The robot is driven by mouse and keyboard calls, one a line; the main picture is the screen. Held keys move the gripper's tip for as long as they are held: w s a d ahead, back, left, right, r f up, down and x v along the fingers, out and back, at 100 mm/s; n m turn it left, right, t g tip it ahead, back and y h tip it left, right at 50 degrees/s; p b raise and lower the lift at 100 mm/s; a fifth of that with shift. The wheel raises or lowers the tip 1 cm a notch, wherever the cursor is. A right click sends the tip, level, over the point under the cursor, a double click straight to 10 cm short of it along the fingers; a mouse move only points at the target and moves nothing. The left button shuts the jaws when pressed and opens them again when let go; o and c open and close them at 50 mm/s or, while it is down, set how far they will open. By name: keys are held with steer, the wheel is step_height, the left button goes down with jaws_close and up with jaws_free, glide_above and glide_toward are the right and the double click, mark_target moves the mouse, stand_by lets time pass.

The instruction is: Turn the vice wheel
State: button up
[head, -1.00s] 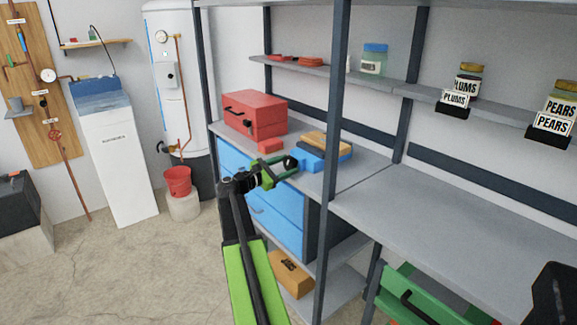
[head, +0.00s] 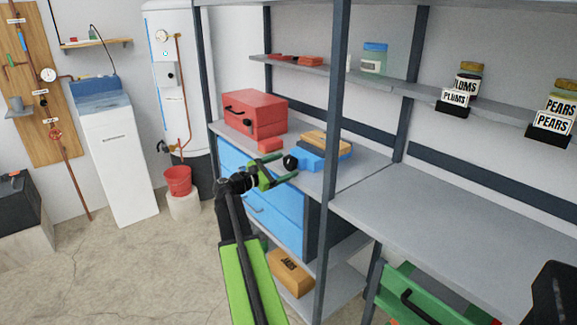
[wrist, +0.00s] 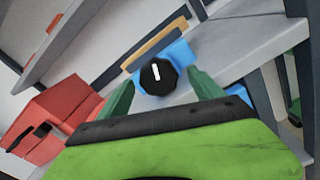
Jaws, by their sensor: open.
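The vice wheel is a black knob with a white mark; it faces the wrist camera (wrist: 158,77) and also shows in the head view (head: 290,162). It sits on the front of a blue vice (head: 312,160) on the grey workbench. My gripper (head: 283,169) is open, in front of the wheel. In the wrist view its two green fingers (wrist: 163,92) stand on either side of the wheel, with gaps visible. I cannot tell how far the fingertips reach along the wheel.
A red toolbox (head: 256,114) stands on the bench to the left, with a small red block (head: 270,145) beside it. Blue drawers (head: 272,205) are below.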

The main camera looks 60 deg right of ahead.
steer(key=v, duration=1.6)
steer(key=shift+s+r, duration=0.1)
steer(key=shift+c, duration=0.2)
